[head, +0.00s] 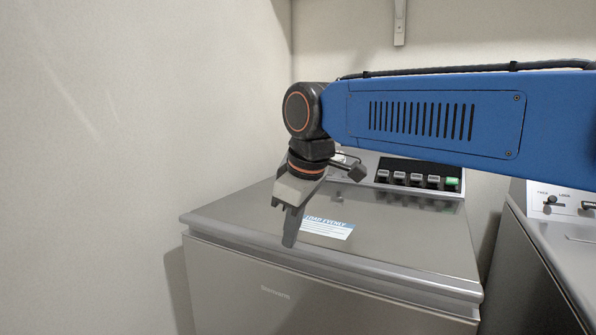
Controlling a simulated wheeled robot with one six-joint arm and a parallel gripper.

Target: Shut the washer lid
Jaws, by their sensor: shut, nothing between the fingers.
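The washer (290,293) stands below my arm, with a grey metal front. Its lid (402,240) lies flat across the top, level with the body, and looks down. A white and blue label reading "LOAD EVENLY" (333,231) is on the lid. My gripper (289,240) points down over the left-centre part of the lid, with its fingers together and nothing held. Its tips are at or just above the lid near the front; I cannot tell whether they touch. My blue arm hides part of the control panel (426,182) behind the lid.
A second appliance (555,235) stands to the right, with a narrow gap between. A plain wall (100,150) is close on the left, and another wall is behind. A bracket (399,22) is on the back wall above my arm.

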